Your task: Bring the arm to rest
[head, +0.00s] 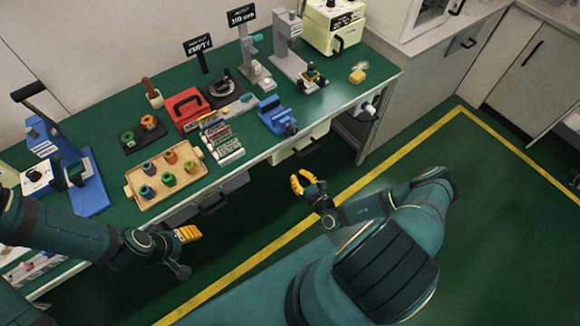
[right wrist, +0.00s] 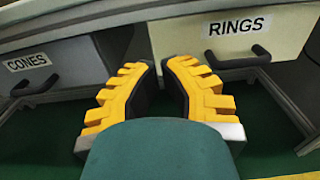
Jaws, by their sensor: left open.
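My left gripper (head: 188,234) shows in the head view beside the front edge of the green-topped bench (head: 345,92), below the wooden tray. Its yellow fingers are seen from the side. My right gripper (head: 303,182) is over the floor in front of the bench, with its arm bent. The right wrist view shows its two yellow fingers (right wrist: 160,75) apart with nothing between them. They point at the drawer fronts under the bench and do not appear to touch them.
Drawers marked CONES (right wrist: 45,65) and RINGS (right wrist: 235,35) have dark handles. A wooden tray (head: 131,181) of colored parts, a blue vise (head: 277,113) and a blue press (head: 85,188) stand on the bench. Floor inside the yellow line (head: 385,158) is clear at right.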

